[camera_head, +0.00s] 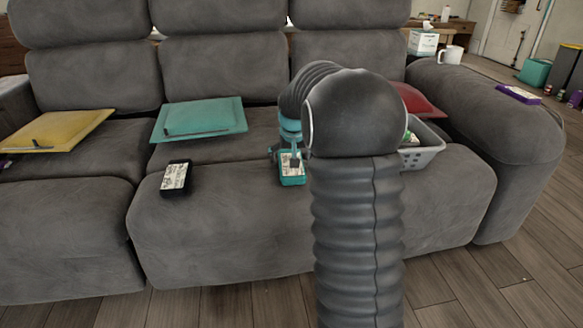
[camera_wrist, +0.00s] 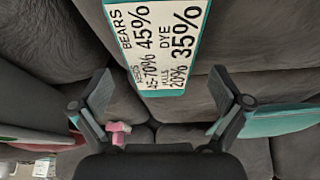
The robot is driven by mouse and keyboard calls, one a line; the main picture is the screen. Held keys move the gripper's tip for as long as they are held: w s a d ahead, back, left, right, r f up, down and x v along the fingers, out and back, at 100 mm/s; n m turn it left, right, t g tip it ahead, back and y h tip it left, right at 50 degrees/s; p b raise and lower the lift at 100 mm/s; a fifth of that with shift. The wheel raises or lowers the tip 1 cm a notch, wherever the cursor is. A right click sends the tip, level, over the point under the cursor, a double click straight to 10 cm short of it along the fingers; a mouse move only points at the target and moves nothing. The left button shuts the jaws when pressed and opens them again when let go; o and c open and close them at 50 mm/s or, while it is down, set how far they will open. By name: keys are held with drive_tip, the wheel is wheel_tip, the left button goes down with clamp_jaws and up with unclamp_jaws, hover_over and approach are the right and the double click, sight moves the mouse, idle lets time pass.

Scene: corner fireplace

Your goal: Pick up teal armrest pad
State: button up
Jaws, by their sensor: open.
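The teal pad (camera_head: 293,181) with a white printed label lies on the middle seat of the grey sofa, near its front. In the wrist view the pad (camera_wrist: 150,88) shows its label with large dark print and a thin teal edge; the rest runs out of the top of the picture. My gripper (camera_head: 289,152) is over the pad in the head view, partly hidden by my arm. In the wrist view my gripper (camera_wrist: 162,82) has its two fingers spread wide with nothing held. The near end of the pad appears between the fingers; I cannot tell the gap in height.
A black labelled pad (camera_head: 176,178) lies to the left. Behind are a teal cushion (camera_head: 200,116) with a dark stick and a yellow cushion (camera_head: 55,130). A grey basket (camera_head: 425,152) and red cushion (camera_head: 417,101) are right. A purple pad (camera_head: 517,94) and mug (camera_head: 451,54) sit on the armrest.

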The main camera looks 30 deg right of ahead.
drive_tip(key=shift+x, duration=1.15)
drive_tip(key=c, duration=1.2)
drive_tip(key=shift+r, duration=0.15)
